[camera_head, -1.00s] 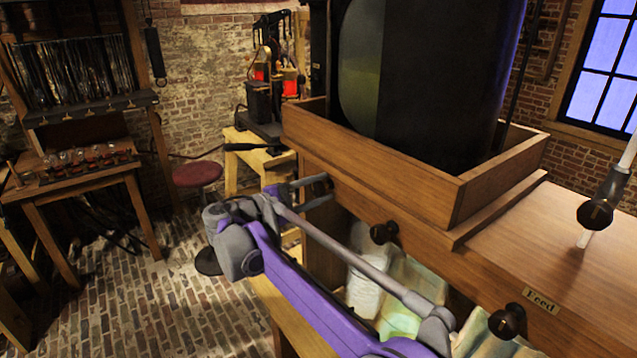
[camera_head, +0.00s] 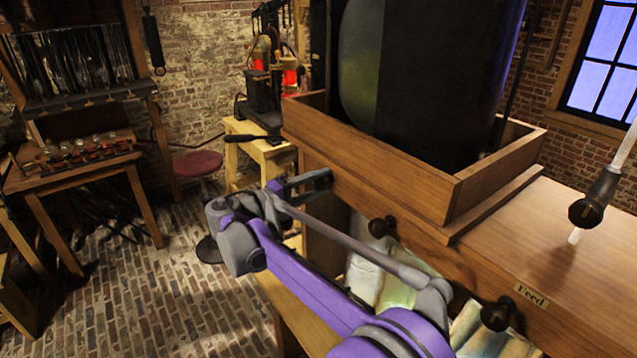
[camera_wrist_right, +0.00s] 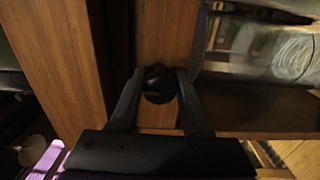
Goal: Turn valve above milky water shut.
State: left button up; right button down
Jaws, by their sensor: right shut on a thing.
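My right gripper (camera_head: 312,182) is at the front edge of the wooden cabinet (camera_head: 400,215), near its left end. In the right wrist view its two fingers (camera_wrist_right: 159,88) are shut on a round black valve knob (camera_wrist_right: 159,84), one finger on each side. That knob is hidden behind the gripper in the head view. Two more black knobs, a middle one (camera_head: 381,227) and a right one (camera_head: 497,314), stick out along the same front. Pale, whitish glass vessels (camera_head: 365,272) show below, partly covered by my right arm. I cannot tell which holds milky water. My left gripper is not in view.
A large dark jar (camera_head: 440,80) stands in a wooden tray (camera_head: 375,165) on the cabinet. A glass tube with a black fitting (camera_head: 590,205) rises at right, near a "Feed" label (camera_head: 531,295). A red stool (camera_head: 198,164) and open brick floor lie left.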

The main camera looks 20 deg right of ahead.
jog(key=shift+c, duration=2)
grip_release()
